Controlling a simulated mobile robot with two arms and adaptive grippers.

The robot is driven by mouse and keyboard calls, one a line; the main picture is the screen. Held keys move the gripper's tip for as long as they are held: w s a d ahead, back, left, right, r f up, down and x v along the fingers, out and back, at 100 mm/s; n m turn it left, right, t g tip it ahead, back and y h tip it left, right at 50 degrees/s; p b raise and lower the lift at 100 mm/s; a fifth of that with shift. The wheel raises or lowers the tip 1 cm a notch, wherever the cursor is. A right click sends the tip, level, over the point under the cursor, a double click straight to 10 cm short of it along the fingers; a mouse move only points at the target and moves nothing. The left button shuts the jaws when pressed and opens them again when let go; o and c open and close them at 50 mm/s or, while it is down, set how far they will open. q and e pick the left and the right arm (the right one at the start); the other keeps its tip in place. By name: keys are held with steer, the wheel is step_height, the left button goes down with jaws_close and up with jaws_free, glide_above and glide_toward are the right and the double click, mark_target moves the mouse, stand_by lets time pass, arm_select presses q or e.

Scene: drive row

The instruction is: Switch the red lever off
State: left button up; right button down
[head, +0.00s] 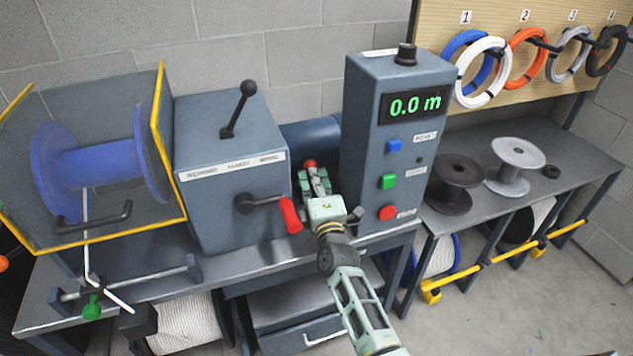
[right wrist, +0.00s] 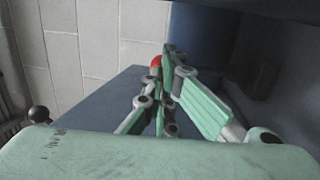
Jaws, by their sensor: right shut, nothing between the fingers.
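A lever with a red grip (head: 290,215) sticks out from the front of the grey gearbox and tilts down to the right. A small red knob (head: 310,163) shows just beyond my right gripper's fingertips; its stem is hidden. The same knob seems to show in the right wrist view (right wrist: 156,62), partly behind the fingers. My right gripper (head: 314,178) is shut and empty, between the gearbox and the display column, above and right of the red grip and apart from it. I cannot tell whether the fingers touch the knob. My left gripper is not in view.
The gearbox (head: 225,210) carries a black ball-topped lever (head: 238,108). The display column (head: 370,170), reading 0.0 m, stands close on the right with blue, green and red (head: 387,213) buttons. A yellow-edged guard (head: 160,140) around a blue reel stands left.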

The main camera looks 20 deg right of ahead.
mark_target(310, 164)
steer(key=shift+w+a+r, duration=0.1)
steer(key=shift+w+r, duration=0.35)
steer(key=shift+w, duration=0.25)
steer(key=shift+w+r, duration=0.4)
steer(key=shift+w, duration=0.3)
